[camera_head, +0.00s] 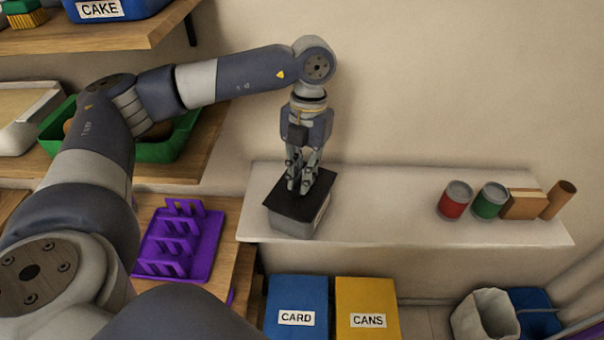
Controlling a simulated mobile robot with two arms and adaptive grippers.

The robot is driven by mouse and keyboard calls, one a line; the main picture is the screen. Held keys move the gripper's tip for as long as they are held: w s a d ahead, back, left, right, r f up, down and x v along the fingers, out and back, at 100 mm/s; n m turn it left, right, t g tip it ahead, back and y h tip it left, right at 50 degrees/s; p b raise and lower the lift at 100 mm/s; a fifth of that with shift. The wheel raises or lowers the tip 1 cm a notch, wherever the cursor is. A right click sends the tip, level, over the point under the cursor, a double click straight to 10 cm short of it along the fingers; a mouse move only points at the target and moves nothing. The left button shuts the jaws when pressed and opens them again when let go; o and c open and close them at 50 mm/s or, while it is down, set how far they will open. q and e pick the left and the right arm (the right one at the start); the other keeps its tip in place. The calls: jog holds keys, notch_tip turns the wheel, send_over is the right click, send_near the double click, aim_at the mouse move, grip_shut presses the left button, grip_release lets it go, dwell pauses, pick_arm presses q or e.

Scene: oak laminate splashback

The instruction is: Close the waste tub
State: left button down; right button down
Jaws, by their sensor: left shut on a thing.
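The waste tub (299,224) is a small light grey box near the left end of the white shelf. A flat black lid (283,205) lies over its top and hides the opening. I cannot tell whether the lid is seated on the rim or held slightly above it. My left gripper (302,187) points straight down at the middle of the lid and is shut. The part it grips, probably the lid's handle, is hidden between the fingers. My right gripper is not in view.
On the white shelf (400,212), a red can (453,203), a green can (489,202) and brown items stand to the right. A purple rack (183,245) is on the left counter. Blue CARD (296,292) and yellow CANS (367,295) bins stand below. The shelf's middle is clear.

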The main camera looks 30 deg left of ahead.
pick_arm(q)
jog(key=shift+f+b, duration=0.4)
jog(key=shift+b, duration=0.15)
dwell(0.9)
jog(key=c, duration=1.5)
grip_release()
jog(key=shift+c, duration=0.2)
jog(key=shift+o, duration=0.4)
jog(key=o, duration=0.4)
jog(key=shift+r, duration=0.1)
jog(key=shift+r+p, duration=2.25)
jog(key=shift+r, duration=1.2)
